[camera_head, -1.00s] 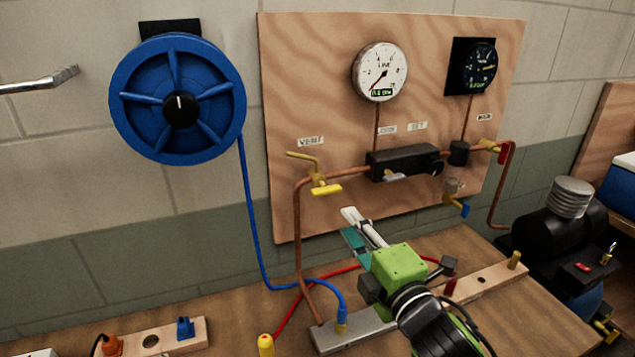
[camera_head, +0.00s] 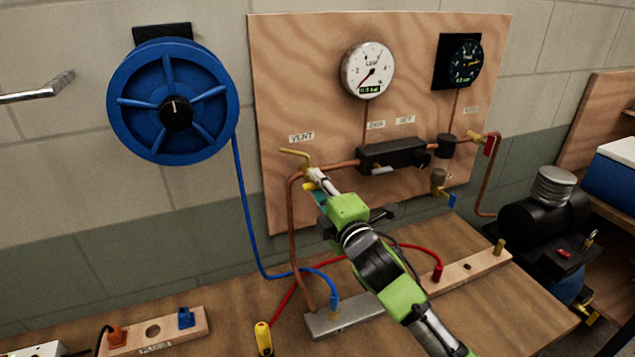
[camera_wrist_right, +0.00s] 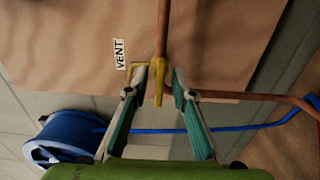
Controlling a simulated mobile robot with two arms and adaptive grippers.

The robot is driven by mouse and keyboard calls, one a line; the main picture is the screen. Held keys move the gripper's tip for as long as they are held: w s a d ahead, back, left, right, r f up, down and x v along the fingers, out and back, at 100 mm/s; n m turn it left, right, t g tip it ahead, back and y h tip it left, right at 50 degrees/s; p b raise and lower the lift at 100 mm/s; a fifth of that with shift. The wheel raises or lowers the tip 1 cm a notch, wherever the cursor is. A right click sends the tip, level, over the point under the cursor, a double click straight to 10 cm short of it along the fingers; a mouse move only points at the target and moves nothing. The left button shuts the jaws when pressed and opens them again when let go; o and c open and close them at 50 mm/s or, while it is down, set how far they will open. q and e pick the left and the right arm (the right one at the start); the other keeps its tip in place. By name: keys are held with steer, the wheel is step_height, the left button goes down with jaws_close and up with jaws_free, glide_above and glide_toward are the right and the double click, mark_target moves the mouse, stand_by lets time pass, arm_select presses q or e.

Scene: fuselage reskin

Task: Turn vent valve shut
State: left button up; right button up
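The vent valve is a yellow fitting (camera_head: 295,154) on the copper pipe, below the VENT label on the wooden panel. In the right wrist view its yellow handle (camera_wrist_right: 159,88) lies between the two fingertips. My right gripper (camera_head: 316,182) is at the valve and hides much of the handle in the head view. In the wrist view the right gripper (camera_wrist_right: 160,82) is open, with a finger on each side of the handle. The left fingertip is very close to the yellow part; whether it touches I cannot tell. My left gripper is not in view.
The wooden panel (camera_head: 285,60) carries a white gauge (camera_head: 368,70), a dark gauge (camera_head: 464,63) and a black regulator block (camera_head: 392,156). A blue hose reel (camera_head: 135,100) hangs at left. Hoses and a metal bar (camera_head: 345,314) lie on the bench below my arm.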

steer(key=shift+w+a, duration=0.1)
steer(key=shift+w, duration=0.1)
steer(key=shift+s, duration=0.1)
jaws_close()
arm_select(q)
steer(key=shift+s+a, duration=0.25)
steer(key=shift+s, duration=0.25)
